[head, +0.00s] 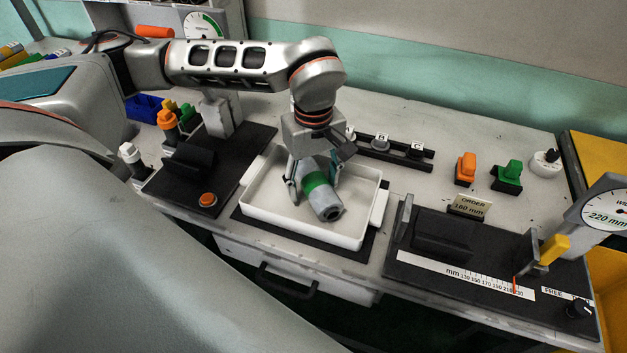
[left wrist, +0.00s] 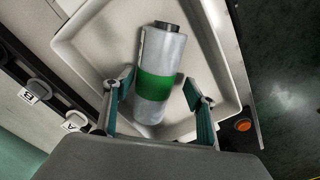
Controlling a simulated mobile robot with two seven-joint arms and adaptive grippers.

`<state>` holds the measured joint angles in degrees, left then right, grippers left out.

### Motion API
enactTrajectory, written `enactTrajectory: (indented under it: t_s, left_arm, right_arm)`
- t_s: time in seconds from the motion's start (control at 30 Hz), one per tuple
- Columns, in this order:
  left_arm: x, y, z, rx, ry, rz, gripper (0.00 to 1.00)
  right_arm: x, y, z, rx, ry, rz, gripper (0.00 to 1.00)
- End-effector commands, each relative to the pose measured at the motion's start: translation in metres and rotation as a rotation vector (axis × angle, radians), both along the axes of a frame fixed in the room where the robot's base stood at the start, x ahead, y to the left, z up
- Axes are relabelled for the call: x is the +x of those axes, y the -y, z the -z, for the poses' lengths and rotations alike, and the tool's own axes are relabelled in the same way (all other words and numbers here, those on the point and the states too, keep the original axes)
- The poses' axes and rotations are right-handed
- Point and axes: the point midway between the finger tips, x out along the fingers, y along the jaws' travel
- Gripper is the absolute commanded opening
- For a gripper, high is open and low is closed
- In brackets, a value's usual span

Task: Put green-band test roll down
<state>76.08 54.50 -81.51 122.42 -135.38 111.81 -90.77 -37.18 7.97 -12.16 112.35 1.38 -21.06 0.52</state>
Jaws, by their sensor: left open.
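The green-band test roll (head: 319,190) is a grey-white cylinder with a green band and a dark core end. It lies in the white tray (head: 273,226), with its core end toward the front right. In the left wrist view the roll (left wrist: 168,53) lies between the two teal fingers. My left gripper (head: 312,188) is open around the roll, low over the tray, with a gap beside the roll at the fingertips. The white tray also shows in the left wrist view (left wrist: 84,40). My right gripper is not in view.
A black winder base with an orange button (head: 207,199) stands left of the tray. A measuring station with a scale (head: 462,275) and yellow lever (head: 553,249) stands to the right. A black rail with lettered knobs (head: 381,142) lies behind. Orange (head: 465,167) and green (head: 510,172) pieces stand at back right.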

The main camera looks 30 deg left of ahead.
Motion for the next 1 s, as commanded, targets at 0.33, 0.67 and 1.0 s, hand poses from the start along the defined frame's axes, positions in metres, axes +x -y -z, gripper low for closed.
enactTrajectory:
  t_s: [0.33, 0.67, 1.0]
  left_arm:
    - [0.001, 0.000, -0.031, 0.000, 0.004, -0.001, 0.56]
    - [0.001, 0.000, -0.097, 0.000, 0.004, 0.000, 0.56]
    - [0.000, 0.000, -0.123, -0.001, 0.001, 0.000, 0.56]
  right_arm:
    - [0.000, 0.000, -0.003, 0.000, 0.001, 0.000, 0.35]
    - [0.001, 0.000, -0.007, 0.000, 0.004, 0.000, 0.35]
    - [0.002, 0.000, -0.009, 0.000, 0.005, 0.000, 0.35]
